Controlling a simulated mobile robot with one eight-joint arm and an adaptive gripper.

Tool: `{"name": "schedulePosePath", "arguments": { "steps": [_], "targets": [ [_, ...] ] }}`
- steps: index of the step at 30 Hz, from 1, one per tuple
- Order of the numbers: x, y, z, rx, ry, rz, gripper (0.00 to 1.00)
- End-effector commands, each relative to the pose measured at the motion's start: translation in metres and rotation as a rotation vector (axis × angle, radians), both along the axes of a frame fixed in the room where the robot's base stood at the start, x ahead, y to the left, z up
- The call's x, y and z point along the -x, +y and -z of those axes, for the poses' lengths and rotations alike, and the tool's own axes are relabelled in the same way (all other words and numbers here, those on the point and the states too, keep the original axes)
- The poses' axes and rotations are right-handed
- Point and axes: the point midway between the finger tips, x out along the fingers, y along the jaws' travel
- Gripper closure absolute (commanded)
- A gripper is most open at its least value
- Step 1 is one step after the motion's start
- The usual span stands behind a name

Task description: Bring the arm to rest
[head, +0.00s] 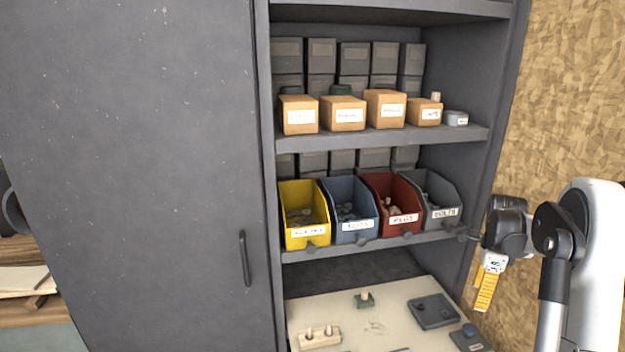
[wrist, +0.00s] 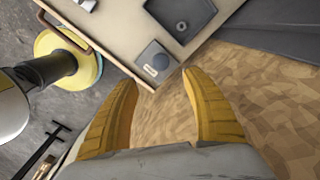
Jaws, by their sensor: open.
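My gripper (head: 486,290) hangs at the right in the head view, in front of the plywood wall and to the right of the cabinet, its yellow fingers pointing down. In the wrist view my gripper (wrist: 158,88) shows two yellow fingers spread apart with nothing between them. The gripper is open and empty. Beyond the fingertips lie the corner of the pale worktop (wrist: 125,50) and the wood-patterned surface. My white and black arm shows at the right edge of the head view.
Yellow (head: 304,232), blue (head: 356,226), red (head: 402,222) and grey (head: 440,214) bins stand on the cabinet shelf, close left of my gripper. Cardboard boxes (head: 343,116) stand above. The pale worktop (head: 385,310) below holds a dark tray (head: 433,311) and small blocks. A grey door (head: 130,170) covers the left.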

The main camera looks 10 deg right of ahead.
Motion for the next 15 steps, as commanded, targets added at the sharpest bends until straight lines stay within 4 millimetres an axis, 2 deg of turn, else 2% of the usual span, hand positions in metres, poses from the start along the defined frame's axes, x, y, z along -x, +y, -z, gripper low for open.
{"name": "schedulePosePath", "arguments": {
  "steps": [4,8,12,15],
  "targets": [
    [0.004,0.049,-0.042,0.038,-0.051,-0.224,0.43],
    [0.02,0.108,-0.086,0.097,-0.113,-0.519,0.43],
    [0.048,0.169,-0.12,0.176,-0.177,-0.839,0.43],
    [0.074,0.208,-0.135,0.242,-0.218,-1.067,0.43]
  ]
}}
